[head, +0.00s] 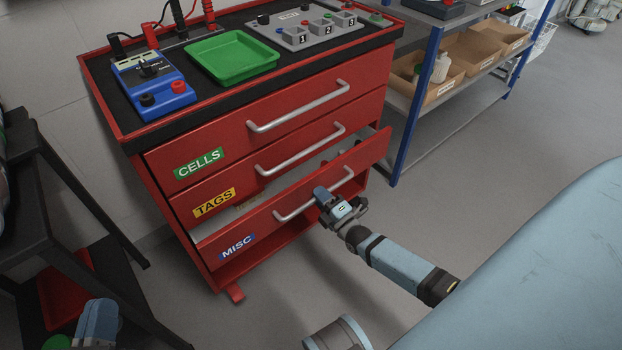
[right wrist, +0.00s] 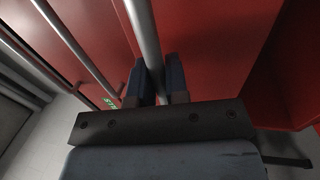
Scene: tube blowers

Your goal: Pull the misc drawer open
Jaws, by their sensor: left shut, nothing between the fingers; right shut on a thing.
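The misc drawer (head: 300,207) is the lowest drawer of the red cabinet, with a blue MISC label and a bar handle (head: 297,209). It stands partly open: its front sits out from the cabinet and a gap shows its inside. My right gripper (head: 322,195) is shut on the handle near its right end. In the right wrist view the fingers (right wrist: 158,80) sit on both sides of the handle bar (right wrist: 146,40). My left gripper (head: 96,322) is only partly in view at the lower left, away from the cabinet; its fingers are not clear.
The tags drawer (head: 255,185) and cells drawer (head: 245,140) above are shut. A green tray (head: 232,57) and a blue meter (head: 152,85) stand on the cabinet top. A blue-post shelf (head: 410,110) stands at right, a dark rack (head: 60,180) at left. Floor before the drawer is clear.

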